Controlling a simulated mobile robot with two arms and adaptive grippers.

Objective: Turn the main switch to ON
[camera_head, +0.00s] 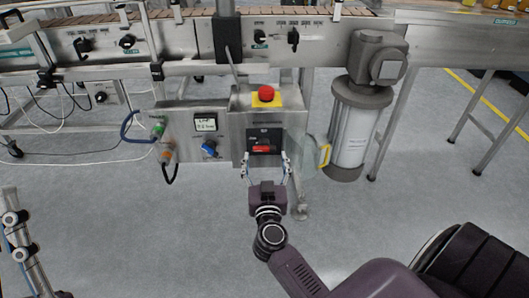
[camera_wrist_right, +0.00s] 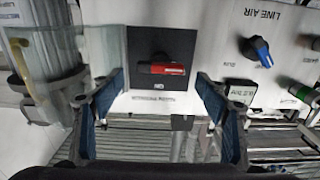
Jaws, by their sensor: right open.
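The main switch (camera_head: 264,141) is a black square plate with a red handle on the front of the grey control box, below a red button. In the right wrist view, which looks upside down, the switch (camera_wrist_right: 162,60) is centred, and its red handle (camera_wrist_right: 162,69) lies horizontal. My right gripper (camera_head: 267,163) is open and empty in front of the switch. Its fingers stand to either side of the handle, apart from it. Part of what looks like my left gripper (camera_head: 15,230) shows at the left edge, cut off; its opening cannot be told.
A red emergency button (camera_head: 266,93) on a yellow base sits above the switch. A blue knob (camera_head: 209,148) and a small display (camera_head: 205,122) are left of it. A grey motor cylinder (camera_head: 349,130) stands at right. The conveyor runs behind. The floor in front is clear.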

